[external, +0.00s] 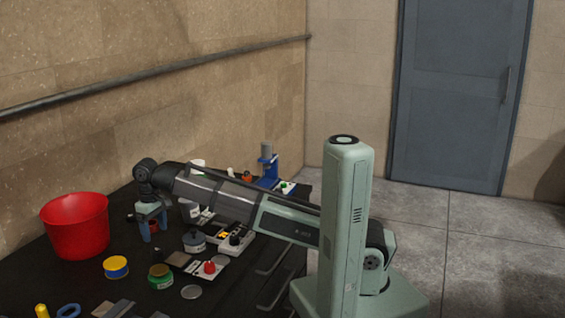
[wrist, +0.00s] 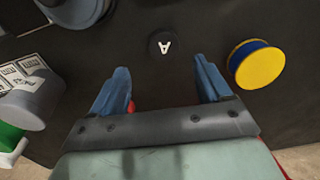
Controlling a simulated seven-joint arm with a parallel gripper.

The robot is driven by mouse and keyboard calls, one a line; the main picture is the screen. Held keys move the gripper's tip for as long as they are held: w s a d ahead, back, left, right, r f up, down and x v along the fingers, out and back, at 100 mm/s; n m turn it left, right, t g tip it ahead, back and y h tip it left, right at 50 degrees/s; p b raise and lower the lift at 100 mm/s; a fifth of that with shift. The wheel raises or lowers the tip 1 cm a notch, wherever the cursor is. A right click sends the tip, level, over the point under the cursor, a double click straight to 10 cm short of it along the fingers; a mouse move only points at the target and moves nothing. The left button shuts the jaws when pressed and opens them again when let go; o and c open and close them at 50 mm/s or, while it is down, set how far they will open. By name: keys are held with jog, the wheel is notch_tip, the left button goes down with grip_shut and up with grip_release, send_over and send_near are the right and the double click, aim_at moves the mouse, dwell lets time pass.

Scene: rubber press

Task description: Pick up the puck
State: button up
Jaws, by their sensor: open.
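The puck is most likely the small black disc marked with a white "A" (wrist: 164,46), lying flat on the dark table in the wrist view. It is just beyond my fingertips, roughly centred between them, with nothing touching it. My gripper (wrist: 161,68) is open and empty, its two blue fingers apart. In the external view my gripper (external: 153,229) points down over the table, to the right of the red bucket.
The red bucket (external: 76,228) stands left of my gripper. A yellow and blue spool (wrist: 257,65) lies right of the fingers in the wrist view. A grey labelled container (wrist: 35,95) is at left.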

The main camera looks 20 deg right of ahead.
aim_at(157, 249)
jog(key=shift+s+a+f, duration=0.1)
jog(key=shift+s+f, duration=0.1)
jog(key=shift+f, duration=1.5)
jog(key=shift+s+a+f, duration=0.1)
jog(key=shift+s+f, duration=0.05)
jog(key=shift+f, duration=1.55)
jog(key=shift+c, duration=0.2)
jog(key=c, duration=1.1)
